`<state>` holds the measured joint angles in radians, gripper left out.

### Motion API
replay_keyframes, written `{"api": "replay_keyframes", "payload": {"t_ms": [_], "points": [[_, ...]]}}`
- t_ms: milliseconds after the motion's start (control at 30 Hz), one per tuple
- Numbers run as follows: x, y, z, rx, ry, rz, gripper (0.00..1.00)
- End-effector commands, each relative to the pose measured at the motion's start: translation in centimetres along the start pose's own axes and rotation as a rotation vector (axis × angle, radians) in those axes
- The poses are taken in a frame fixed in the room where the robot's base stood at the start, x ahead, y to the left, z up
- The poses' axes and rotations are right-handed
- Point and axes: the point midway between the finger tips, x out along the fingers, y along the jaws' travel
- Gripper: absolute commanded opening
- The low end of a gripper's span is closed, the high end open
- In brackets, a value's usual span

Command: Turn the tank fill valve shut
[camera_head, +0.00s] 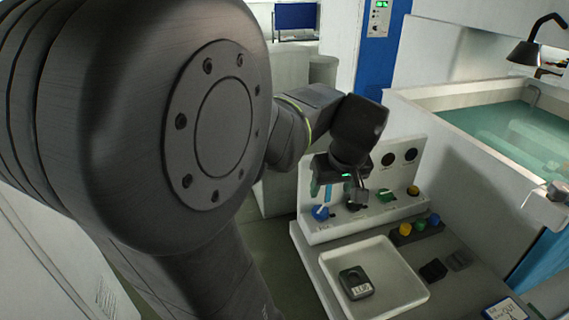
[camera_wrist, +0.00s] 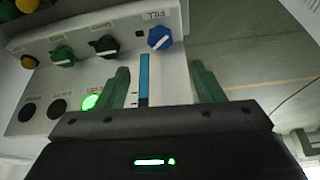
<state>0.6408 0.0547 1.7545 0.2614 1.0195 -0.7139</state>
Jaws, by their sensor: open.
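The blue knob (camera_wrist: 159,38) under the label FILL sits on the white sloped panel (camera_wrist: 30,125) in the wrist view. It has a white pointer mark, set at a slant. In the head view the same blue knob (camera_head: 320,213) is at the panel's lower left. My gripper (camera_wrist: 162,80) is open and empty, with its two green fingers apart. The knob appears beyond the fingertips, between their lines, and nothing shows touching it. In the head view my gripper (camera_head: 332,186) hangs just above the blue knob, partly hidden by my wrist.
Black (camera_wrist: 105,45), green (camera_wrist: 62,56) and yellow (camera_wrist: 28,62) knobs line the panel beside FILL. A blue strip (camera_wrist: 144,72) runs up the panel. A white tray (camera_head: 415,293) holds a dark device (camera_head: 355,282). A water tank (camera_head: 455,97) stands at right.

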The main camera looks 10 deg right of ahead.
Motion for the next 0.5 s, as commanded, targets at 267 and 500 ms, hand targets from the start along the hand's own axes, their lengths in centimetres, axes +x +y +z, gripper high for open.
{"api": "replay_keyframes", "payload": {"t_ms": [267, 500], "points": [[6.0, -0.1, 0.1, 0.0, -0.008, -0.004, 0.61], [9.6, -0.1, 0.1, 0.0, -0.004, -0.003, 0.61]]}}
